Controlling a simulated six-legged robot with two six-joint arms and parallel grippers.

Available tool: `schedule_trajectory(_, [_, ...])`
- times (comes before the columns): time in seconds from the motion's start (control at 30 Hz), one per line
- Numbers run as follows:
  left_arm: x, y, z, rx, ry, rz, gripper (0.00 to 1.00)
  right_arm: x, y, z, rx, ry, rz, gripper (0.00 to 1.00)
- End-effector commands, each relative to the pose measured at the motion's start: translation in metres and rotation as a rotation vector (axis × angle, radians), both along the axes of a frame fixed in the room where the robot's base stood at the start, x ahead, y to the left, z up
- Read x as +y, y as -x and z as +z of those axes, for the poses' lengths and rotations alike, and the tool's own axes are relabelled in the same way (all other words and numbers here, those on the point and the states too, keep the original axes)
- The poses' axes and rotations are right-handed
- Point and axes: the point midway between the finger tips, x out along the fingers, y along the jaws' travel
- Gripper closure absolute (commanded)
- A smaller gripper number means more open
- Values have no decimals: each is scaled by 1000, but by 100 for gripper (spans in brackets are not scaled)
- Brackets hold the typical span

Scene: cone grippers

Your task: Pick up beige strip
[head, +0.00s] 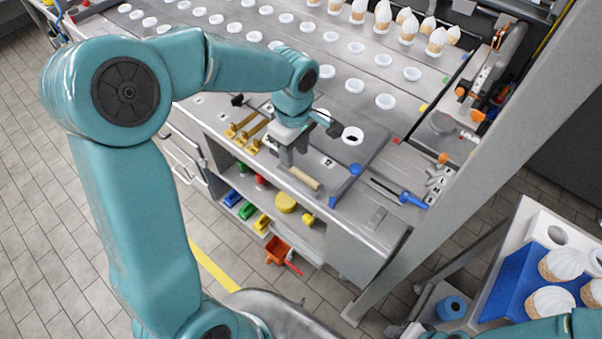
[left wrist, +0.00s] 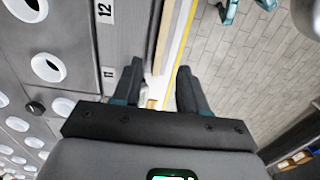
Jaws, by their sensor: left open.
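The beige strip (head: 304,178) lies along the front edge of the grey worktop in the head view. In the left wrist view a tan strip (left wrist: 163,35) runs away from me along the edge, in line with the gap between my fingers. My left gripper (head: 286,160) points down near the strip's left end. It is open and empty, with the two dark fingers apart in the wrist view (left wrist: 160,75). Whether the fingertips reach down beside the strip I cannot tell. My right gripper is out of view.
Rows of white cups (head: 384,101) sit in the worktop behind the gripper. A blue-handled screwdriver (head: 400,193) and a blue cap (head: 355,169) lie to the right. Yellow pieces (head: 246,130) lie to the left. A shelf with coloured items (head: 285,202) is below the edge.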

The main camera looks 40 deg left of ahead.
Motion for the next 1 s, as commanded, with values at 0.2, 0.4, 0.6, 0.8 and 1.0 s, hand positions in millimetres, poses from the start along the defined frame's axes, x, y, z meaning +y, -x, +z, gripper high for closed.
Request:
schedule_trajectory(0.2, [1,-1,-21,5,1,-1,57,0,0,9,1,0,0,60])
schedule_trajectory(0.4, [1,-3,-51,2,1,0,57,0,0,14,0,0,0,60])
schedule_trajectory(0.6, [1,-4,-56,-1,0,-1,57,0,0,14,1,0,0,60])
schedule_trajectory(0.8, [1,-3,-55,-1,0,0,96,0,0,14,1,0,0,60])
schedule_trajectory(1.0, [1,-3,-55,-1,0,0,100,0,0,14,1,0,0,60])
